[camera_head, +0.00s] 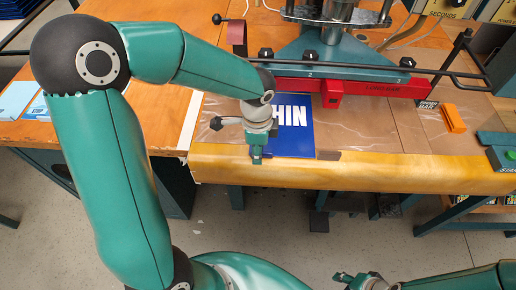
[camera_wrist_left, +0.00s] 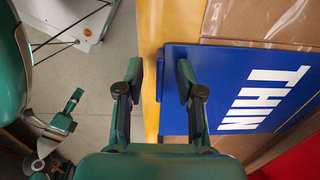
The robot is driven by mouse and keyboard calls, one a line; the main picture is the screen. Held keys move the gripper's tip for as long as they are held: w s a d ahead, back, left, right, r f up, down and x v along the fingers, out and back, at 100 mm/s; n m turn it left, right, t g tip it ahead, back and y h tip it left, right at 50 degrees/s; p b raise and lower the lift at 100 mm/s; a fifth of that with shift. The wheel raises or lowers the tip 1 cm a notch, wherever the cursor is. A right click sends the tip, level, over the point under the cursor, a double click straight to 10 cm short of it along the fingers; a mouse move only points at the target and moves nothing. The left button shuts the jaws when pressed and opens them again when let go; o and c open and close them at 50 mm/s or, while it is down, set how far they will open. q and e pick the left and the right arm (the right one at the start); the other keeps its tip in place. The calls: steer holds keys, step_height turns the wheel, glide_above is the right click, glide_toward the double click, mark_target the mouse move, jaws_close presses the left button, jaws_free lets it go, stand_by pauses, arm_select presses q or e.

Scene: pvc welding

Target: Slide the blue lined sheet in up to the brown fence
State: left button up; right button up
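A blue sheet (camera_head: 292,140) with white letters reading "THIN" lies flat at the front of the table, its far end near the red bar (camera_head: 375,88) of the press. In the left wrist view the blue sheet (camera_wrist_left: 215,70) fills the right side. My left gripper (camera_head: 257,158) is at the sheet's front left corner. In the wrist view its fingers (camera_wrist_left: 160,95) stand apart, with the sheet's near edge showing between them. A short dark brown strip (camera_head: 328,155) sits beside the sheet's front right corner; I cannot tell whether it is the fence. My right gripper (camera_head: 352,279) is low, away from the table.
The teal press base (camera_head: 340,58) stands behind the sheet, with a black rod across it. Clear film covers part of the tabletop. An orange block (camera_head: 453,118) lies at the right. Light blue sheets (camera_head: 18,98) lie at the far left. The table's front edge (camera_head: 400,174) is rounded.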

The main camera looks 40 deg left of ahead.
arm_select(q)
steer(key=shift+r, duration=0.1)
steer(key=shift+s+d+r+p, duration=0.15)
steer(key=shift+s+r+p, duration=0.05)
steer(key=shift+r+p, duration=0.6)
steer(key=shift+s+d+r+p, duration=0.1)
steer(key=shift+s+r+p, duration=0.1)
steer(key=shift+r+p, duration=0.55)
steer(key=s+d+r, duration=0.3)
steer(key=s+d, duration=0.1)
steer(key=s, duration=0.3)
steer(key=shift+d, duration=0.15)
steer(key=shift+w, duration=0.1)
steer(key=s+d+f+n+h+p, duration=0.1)
steer(key=d+f+n+h, duration=0.1)
steer(key=d+f+n, duration=0.2)
steer(key=s+d+f+n+h+p, duration=0.1)
steer(key=d+f+n, duration=0.3)
steer(key=f+n, duration=0.5)
step_height(320, 180, down, 10)
steer(key=shift+s+f+n+h+p, duration=0.1)
steer(key=shift+s+n+h+p, duration=0.1)
steer(key=shift+n+h+p, duration=0.3)
